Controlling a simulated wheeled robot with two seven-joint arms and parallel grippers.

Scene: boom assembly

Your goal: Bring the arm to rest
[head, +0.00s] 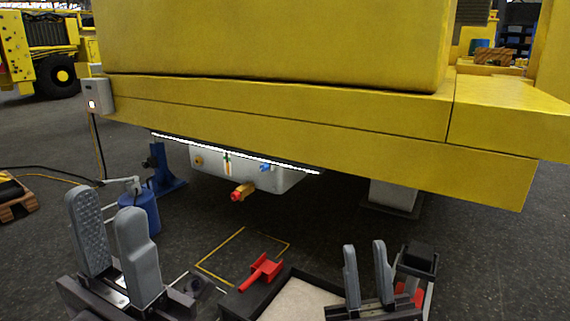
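My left gripper (112,252) is at the lower left, its two grey fingers pointing up and apart, with nothing between them. My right gripper (364,275) is at the lower right, its fingers also upright with a gap between them and nothing held. It stands in front of the dark tray's right part. Both grippers are below the large yellow boom (300,120) and apart from it. Both arms are mostly out of the picture below.
A grey box (240,175) with a red-tipped yellow fitting (242,192) hangs under the boom, beside a light strip (240,152). A blue canister (141,212) and blue stand (165,172) are left. Yellow-outlined floor (240,235) is clear.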

